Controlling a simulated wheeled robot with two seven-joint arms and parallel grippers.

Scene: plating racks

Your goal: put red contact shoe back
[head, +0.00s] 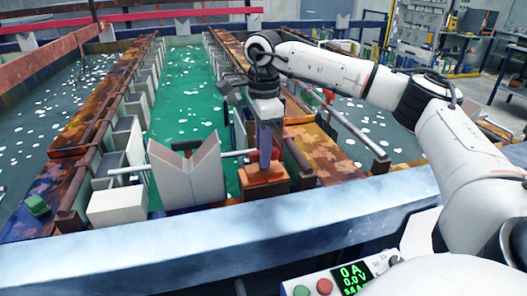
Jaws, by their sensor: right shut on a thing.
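My right gripper (266,150) comes down from the right-hand arm over the rusty rail right of the middle green bath. It is shut on the red contact shoe (264,182), an orange-red block below its fingers. The block is upright at the near end of the rail, just right of the V-shaped grey saddle (187,178). I cannot tell whether it is resting fully on the rail. The gripper hides its upper part. My left gripper is not in view.
A green block (36,205) sits on the left rail. A pale block (117,207) stands by the saddle. The bluish tank edge (230,248) crosses in front. A control panel (345,278) reads 0 A and 0.0 V. Green liquid (186,90) fills the middle bath.

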